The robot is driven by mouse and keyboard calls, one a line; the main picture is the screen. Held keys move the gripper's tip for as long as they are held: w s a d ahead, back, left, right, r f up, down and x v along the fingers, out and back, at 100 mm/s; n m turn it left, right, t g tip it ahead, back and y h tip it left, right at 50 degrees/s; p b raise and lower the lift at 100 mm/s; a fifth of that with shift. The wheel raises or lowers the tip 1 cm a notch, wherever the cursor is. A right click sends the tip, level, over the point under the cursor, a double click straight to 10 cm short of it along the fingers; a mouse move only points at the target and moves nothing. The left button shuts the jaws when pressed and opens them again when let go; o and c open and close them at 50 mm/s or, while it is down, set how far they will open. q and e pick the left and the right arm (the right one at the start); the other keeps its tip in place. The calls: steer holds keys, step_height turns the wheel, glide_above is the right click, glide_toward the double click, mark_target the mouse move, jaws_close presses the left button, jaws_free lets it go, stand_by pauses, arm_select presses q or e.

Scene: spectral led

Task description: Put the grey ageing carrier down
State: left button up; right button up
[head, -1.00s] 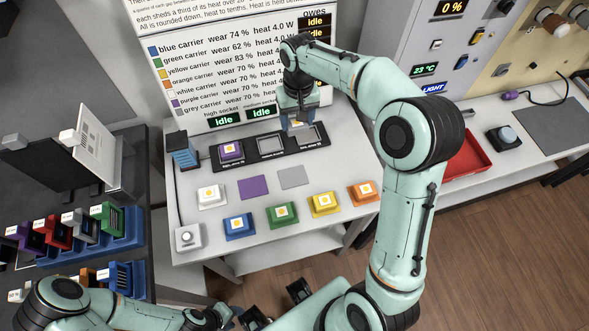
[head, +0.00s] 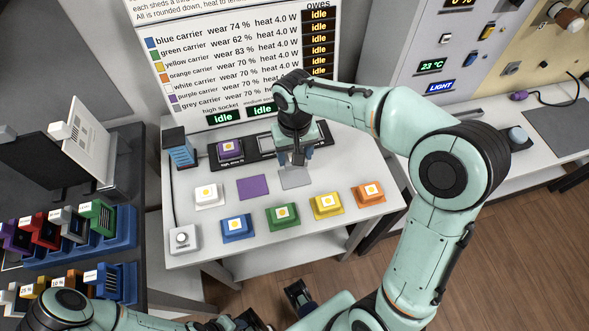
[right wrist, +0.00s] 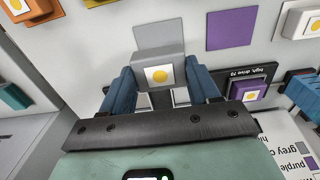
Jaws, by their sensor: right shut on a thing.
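The grey carrier (right wrist: 158,73), a block with a yellow dot on a white label, is between the blue fingers of my right gripper (right wrist: 163,88) in the right wrist view. The gripper is shut on it. In the head view my right gripper (head: 296,158) hangs just behind the flat grey patch (head: 294,180) on the white table, and the carrier is mostly hidden. The grey patch also shows beyond the carrier in the right wrist view (right wrist: 156,33). I cannot tell if the carrier touches the table. My left gripper (head: 250,320) is low at the bottom edge, its fingers unclear.
A dark socket rack (head: 262,147) behind holds the purple carrier (head: 230,149) at its left. A bare purple patch (head: 254,187) lies left of the grey one. White (head: 207,195), blue (head: 237,228), green (head: 282,216), yellow (head: 326,206) and orange (head: 368,194) carriers stand around.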

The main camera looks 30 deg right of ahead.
step_height(320, 180, down, 7)
steer(key=shift+f+b, duration=0.2)
steer(key=shift+b, duration=0.2)
steer(key=shift+f, duration=0.1)
steer(key=o, duration=0.7)
steer(key=shift+f, duration=0.1)
steer(key=o, duration=0.5)
steer(key=shift+c, duration=0.2)
step_height(320, 180, up, 12)
steer(key=shift+f+p, duration=0.1)
steer(key=shift+p, duration=0.7)
steer(key=shift+r, duration=0.35)
